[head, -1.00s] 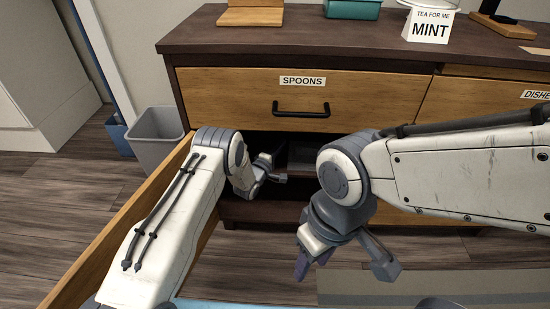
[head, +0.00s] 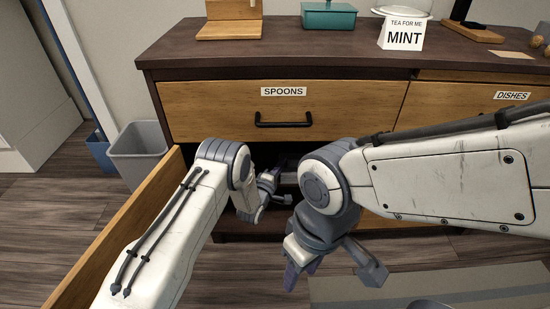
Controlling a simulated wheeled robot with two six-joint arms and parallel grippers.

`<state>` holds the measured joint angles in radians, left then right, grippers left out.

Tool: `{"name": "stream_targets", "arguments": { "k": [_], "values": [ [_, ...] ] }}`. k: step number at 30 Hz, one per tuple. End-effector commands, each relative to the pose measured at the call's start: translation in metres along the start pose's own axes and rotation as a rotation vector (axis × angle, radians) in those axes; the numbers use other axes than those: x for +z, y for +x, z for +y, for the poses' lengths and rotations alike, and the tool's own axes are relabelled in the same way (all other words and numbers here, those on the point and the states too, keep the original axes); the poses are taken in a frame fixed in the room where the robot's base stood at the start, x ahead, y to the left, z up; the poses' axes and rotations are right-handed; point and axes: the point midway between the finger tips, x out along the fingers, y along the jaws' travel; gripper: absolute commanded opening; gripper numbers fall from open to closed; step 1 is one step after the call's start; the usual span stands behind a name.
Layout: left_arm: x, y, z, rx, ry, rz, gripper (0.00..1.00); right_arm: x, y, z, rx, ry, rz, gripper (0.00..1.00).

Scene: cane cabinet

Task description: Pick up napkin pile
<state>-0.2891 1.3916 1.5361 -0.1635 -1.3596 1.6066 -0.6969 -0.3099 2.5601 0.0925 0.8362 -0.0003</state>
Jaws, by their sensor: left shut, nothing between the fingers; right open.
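No napkin pile can be made out in the head view. My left gripper (head: 277,190) is shut and empty. It reaches into the dark opening of the cabinet (head: 160,60) below the spoons drawer (head: 220,108), and its tips are partly hard to see. My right gripper (head: 335,274) is open and empty, pointing down in front of the cabinet. Its two fingers are wide apart above the floor. The inside of the opening is mostly dark and partly hidden by my arms.
An open wooden door (head: 112,232) stands at the left. A grey bin (head: 138,145) is beside it. The dishes drawer (head: 450,100) is shut. A mat (head: 400,290) lies on the floor.

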Motion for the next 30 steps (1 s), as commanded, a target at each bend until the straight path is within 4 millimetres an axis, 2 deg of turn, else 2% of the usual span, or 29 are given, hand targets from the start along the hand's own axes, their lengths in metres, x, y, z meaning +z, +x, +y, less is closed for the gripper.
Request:
{"name": "stream_targets", "arguments": {
  "k": [1,3,6,9,21,29,30],
  "values": [
    [0.015,-0.004,0.004,-0.004,0.0,-0.007,0.0,-0.001,-0.01,-0.001,0.0,0.0,0.0,0.47],
    [0.028,-0.009,0.003,-0.004,0.001,-0.005,0.0,-0.001,-0.014,-0.001,0.0,0.0,0.0,0.47],
    [0.042,-0.014,0.002,-0.002,0.0,-0.003,0.0,-0.001,-0.017,-0.001,0.0,0.0,0.0,0.47],
    [0.047,-0.017,0.001,-0.001,0.001,-0.001,0.0,-0.001,-0.018,-0.001,0.0,0.0,0.0,0.47],
    [0.045,-0.016,0.0,0.0,0.001,0.0,0.0,-0.001,-0.016,-0.001,0.0,0.0,0.0,0.47],
    [0.021,-0.006,-0.002,0.002,0.003,-0.009,0.0,0.0,-0.005,0.0,0.0,0.0,0.0,0.47],
    [0.023,-0.016,0.002,-0.006,0.001,-0.014,0.0,-0.001,-0.015,-0.001,0.0,0.0,-0.001,0.47]
  ]
}}
